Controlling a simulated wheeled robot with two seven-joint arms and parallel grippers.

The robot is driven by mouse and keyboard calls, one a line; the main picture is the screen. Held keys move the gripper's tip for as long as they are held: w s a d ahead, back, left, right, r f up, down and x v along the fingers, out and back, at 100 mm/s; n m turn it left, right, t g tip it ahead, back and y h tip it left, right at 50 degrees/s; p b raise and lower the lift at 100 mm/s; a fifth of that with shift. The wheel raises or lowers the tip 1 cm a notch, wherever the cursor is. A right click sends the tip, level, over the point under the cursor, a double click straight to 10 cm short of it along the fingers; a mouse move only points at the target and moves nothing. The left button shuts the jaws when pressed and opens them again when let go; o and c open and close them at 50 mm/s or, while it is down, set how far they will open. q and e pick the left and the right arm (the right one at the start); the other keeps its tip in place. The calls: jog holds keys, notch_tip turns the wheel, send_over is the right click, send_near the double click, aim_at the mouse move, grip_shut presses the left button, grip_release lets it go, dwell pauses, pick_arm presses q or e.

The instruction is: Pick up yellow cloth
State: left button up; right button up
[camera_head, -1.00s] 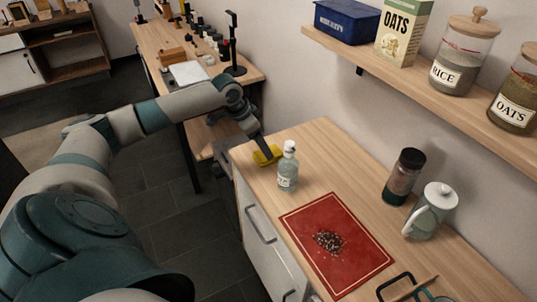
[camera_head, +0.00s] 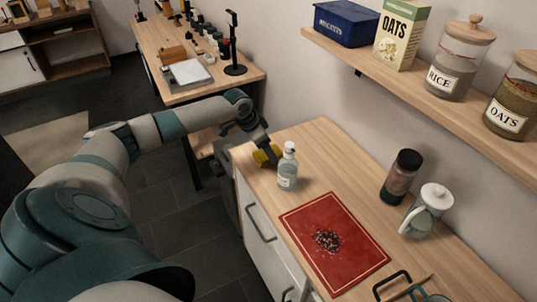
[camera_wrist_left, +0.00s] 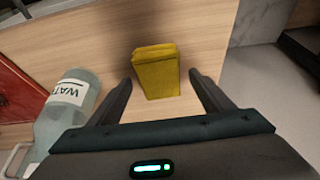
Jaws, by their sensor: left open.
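The yellow cloth (camera_head: 262,157) lies folded near the far left end of the wooden counter, partly hidden by my gripper in the head view. In the left wrist view the cloth (camera_wrist_left: 156,72) is a thick folded block just ahead of the fingertips. My left gripper (camera_wrist_left: 158,88) is open, with one finger on each side of the cloth's near end; whether a finger touches it I cannot tell. In the head view my left gripper (camera_head: 268,152) is above the cloth, behind the bottle. My right gripper is not in view.
A clear water bottle (camera_head: 287,168) stands close beside the cloth; it also shows in the wrist view (camera_wrist_left: 68,108). A red mat (camera_head: 335,243) with dark crumbs lies nearer. A dark jar (camera_head: 402,178) and white-lidded jug (camera_head: 427,211) stand toward the wall, under a shelf (camera_head: 420,85).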

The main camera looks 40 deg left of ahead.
pick_arm(q)
jog(key=shift+f+p, duration=0.25)
jog(key=shift+p, duration=0.05)
dwell(0.9)
jog(key=c, duration=1.1)
